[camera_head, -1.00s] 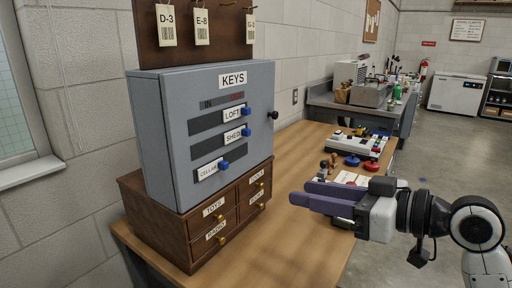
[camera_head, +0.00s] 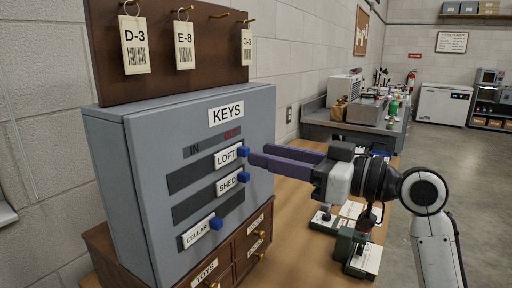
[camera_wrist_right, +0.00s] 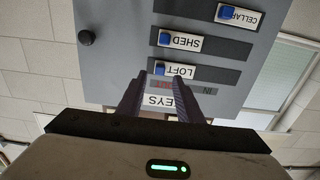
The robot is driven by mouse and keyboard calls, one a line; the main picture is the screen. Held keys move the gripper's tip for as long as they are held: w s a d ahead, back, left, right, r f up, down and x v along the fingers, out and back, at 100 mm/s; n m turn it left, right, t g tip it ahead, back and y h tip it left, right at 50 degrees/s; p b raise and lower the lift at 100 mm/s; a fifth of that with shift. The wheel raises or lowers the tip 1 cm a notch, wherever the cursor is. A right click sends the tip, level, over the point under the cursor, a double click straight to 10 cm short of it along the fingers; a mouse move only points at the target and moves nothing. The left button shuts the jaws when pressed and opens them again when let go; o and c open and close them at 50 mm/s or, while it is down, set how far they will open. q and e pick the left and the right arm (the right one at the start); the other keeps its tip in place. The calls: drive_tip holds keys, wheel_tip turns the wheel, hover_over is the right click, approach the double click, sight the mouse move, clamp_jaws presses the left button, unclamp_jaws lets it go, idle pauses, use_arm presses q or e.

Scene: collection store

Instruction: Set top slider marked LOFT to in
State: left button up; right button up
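The grey KEYS cabinet (camera_head: 120,165) has three slots with labelled sliders and blue knobs. The top slider, LOFT (camera_head: 226,157), sits at the right end of its slot, under the red word; IN is marked at the left. Its blue knob (camera_head: 243,152) is at the label's right edge. My right gripper (camera_head: 257,154) is open, its purple fingertips at or just short of that knob. In the wrist view, turned upside down, the LOFT knob (camera_wrist_right: 159,68) shows between the fingertips (camera_wrist_right: 161,78); contact cannot be told. My left gripper is not in view.
SHED (camera_head: 228,184) is at the right below LOFT; CELLAR (camera_head: 196,235) is at the left of the lowest slot. A black round knob (camera_wrist_right: 86,38) sticks out near the cabinet's edge. Tags hang above from a brown board (camera_head: 108,62). Wooden drawers (camera_head: 240,262) stand below.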

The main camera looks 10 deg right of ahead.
sight(247, 151)
drive_tip(key=shift+x, duration=1.75)
clamp_jaws()
